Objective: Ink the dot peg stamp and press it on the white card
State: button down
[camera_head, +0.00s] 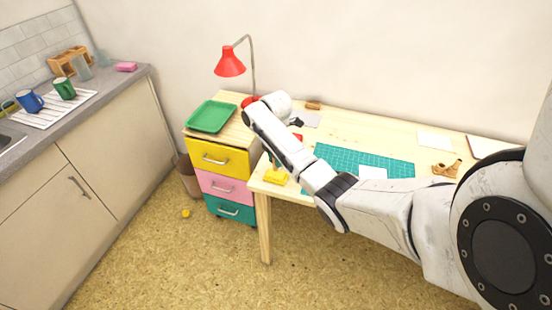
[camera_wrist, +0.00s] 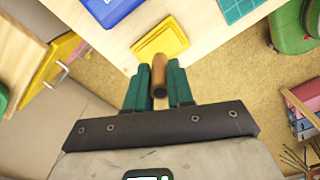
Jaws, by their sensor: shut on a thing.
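My gripper (camera_wrist: 158,84) is shut on a brown wooden peg stamp (camera_wrist: 159,76) between its teal fingers. The peg's far end overlaps the near edge of a yellow inkpad (camera_wrist: 160,38) in the wrist view; I cannot tell whether it touches. The yellow inkpad also shows in the head view (camera_head: 275,177), near the table's front left corner. The peg's stamping face is hidden. A white card (camera_head: 373,172) lies on the teal cutting mat (camera_head: 400,168), right of the inkpad. In the head view my arm largely hides the gripper and the peg.
A wooden table (camera_head: 340,118) carries papers at the back and a brown wooden object (camera_head: 446,169) at right. A drawer unit (camera_head: 222,160) with a green tray (camera_head: 210,116) and a red lamp (camera_head: 230,62) adjoins its left side. Floor lies beyond the table edge.

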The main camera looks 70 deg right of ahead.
jog(key=shift+r+p, duration=1.65)
jog(key=shift+r, duration=0.35)
